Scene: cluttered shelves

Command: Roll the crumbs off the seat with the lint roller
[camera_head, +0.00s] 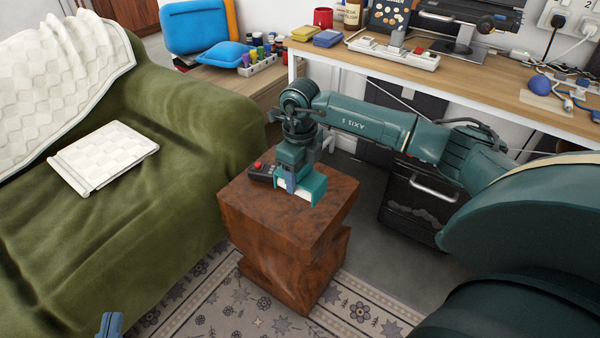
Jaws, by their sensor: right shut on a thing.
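The seat is the green cloth-covered sofa (160,185) on the left; crumbs cannot be made out on it at this size. My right gripper (291,183) points down over the top of the brown wooden side table (262,218). It is shut on a white and teal thing (318,190), apparently the lint roller, which is low at the table top and partly hidden by the fingers. I cannot tell whether it touches the table. Of my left gripper (110,325), only a blue tip shows at the bottom left edge, in front of the sofa.
A black remote-like device with a red knob (261,170) lies beside my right gripper. A folded white cloth (103,157) lies on the seat, and a white blanket (60,65) drapes the backrest. A cluttered desk (465,92) and black drawer unit (412,200) stand on the right.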

